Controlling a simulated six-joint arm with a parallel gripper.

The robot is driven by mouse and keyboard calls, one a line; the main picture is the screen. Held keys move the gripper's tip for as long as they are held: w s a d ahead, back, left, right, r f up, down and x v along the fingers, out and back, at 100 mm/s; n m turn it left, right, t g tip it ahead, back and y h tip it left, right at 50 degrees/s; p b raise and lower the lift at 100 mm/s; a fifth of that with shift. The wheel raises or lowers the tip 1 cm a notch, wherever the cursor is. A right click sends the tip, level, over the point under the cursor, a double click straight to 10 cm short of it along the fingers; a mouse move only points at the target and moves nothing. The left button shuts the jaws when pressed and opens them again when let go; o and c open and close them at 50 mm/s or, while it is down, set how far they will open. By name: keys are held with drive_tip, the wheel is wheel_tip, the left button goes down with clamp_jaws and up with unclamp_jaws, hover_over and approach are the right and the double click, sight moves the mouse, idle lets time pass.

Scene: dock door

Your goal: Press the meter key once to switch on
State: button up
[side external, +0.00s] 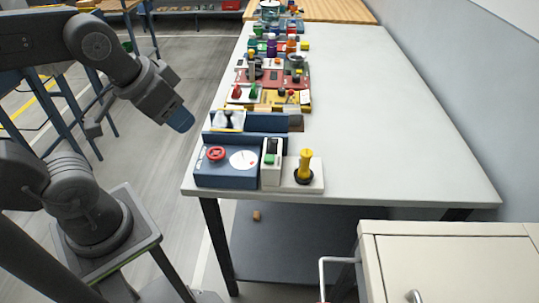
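A slim white unit (271,168) with a dark window on top and a green key (269,159) stands at the near end of the table. It looks like the meter, but its display is too small to read. To its left is a blue box with a red knob (216,153) and a white round dial (243,160). My gripper (181,120) hangs left of the table edge, above and to the left of these units, apart from them. Its blue tip points down and right. I cannot tell whether its fingers are open or shut.
A yellow upright handle (305,165) on a white base stands right of the white unit. Several colourful panels and items line the table's left side behind. The table's right side (400,120) is clear. A cream cabinet (450,255) stands at the near right.

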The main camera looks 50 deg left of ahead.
clamp_jaws()
idle(1.4)
